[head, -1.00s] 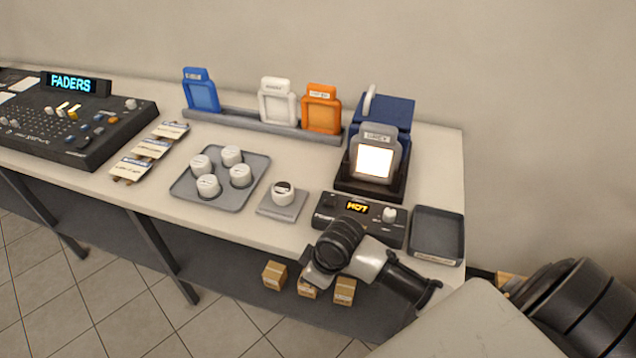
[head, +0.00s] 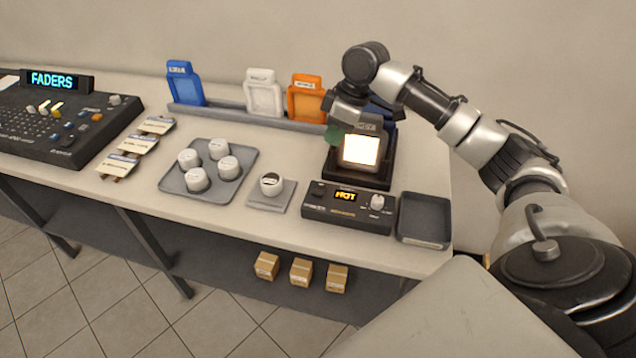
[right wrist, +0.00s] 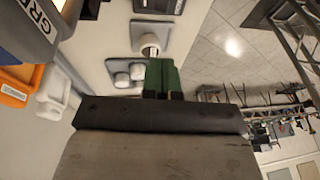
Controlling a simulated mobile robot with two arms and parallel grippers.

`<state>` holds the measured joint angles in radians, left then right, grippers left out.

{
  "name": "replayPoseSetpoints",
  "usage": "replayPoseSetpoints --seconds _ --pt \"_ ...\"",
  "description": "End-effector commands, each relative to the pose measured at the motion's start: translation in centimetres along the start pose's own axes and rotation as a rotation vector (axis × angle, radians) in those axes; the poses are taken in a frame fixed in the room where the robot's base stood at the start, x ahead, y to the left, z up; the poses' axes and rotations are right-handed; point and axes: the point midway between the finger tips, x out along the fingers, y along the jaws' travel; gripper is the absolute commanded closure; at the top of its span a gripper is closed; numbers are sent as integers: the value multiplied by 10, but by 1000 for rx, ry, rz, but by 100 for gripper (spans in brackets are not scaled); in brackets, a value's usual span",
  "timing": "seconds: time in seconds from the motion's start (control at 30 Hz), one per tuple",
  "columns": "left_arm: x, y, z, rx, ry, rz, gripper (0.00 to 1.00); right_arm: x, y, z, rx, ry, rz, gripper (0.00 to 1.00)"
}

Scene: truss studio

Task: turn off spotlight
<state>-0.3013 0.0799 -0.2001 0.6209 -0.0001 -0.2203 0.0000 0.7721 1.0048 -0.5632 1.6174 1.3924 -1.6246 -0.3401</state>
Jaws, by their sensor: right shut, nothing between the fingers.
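The spotlight (head: 361,151) stands at the right end of the bench. Its face glows white inside a grey frame, and its blue body is mostly hidden behind my right arm. The control box (head: 320,211) in front of it shows "HOT" in orange and has a white knob (head: 377,201) at right. My right gripper (head: 333,135) is at the spotlight's upper left, its green fingertips pointing down. In the right wrist view the green fingers (right wrist: 163,77) are together and empty. I cannot tell whether they touch the lamp. My left gripper is not in view.
Blue (head: 184,88), white (head: 263,93) and orange (head: 305,98) frames stand in a rack behind. A grey tray (head: 208,190) of white pots, a cup (head: 271,184), an empty dark tray (head: 424,220) and a fader console (head: 60,130) share the bench. Small boxes sit below.

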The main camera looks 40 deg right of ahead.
Motion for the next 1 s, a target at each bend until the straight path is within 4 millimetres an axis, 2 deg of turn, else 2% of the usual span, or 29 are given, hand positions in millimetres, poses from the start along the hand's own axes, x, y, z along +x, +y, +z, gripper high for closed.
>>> replayPoseSetpoints --seconds 0.27,0.43,0.57,0.8,1.0 --pt "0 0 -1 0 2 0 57 1 0 0 -1 0 0 100" --pt "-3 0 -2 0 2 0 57 15 -1 -1 0 -2 -3 100" --pt "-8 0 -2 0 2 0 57 38 -1 0 -1 -3 -4 100" --pt "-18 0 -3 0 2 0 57 90 -1 -1 0 -2 -3 100" --pt "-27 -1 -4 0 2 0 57 121 -6 6 0 -3 -1 100"
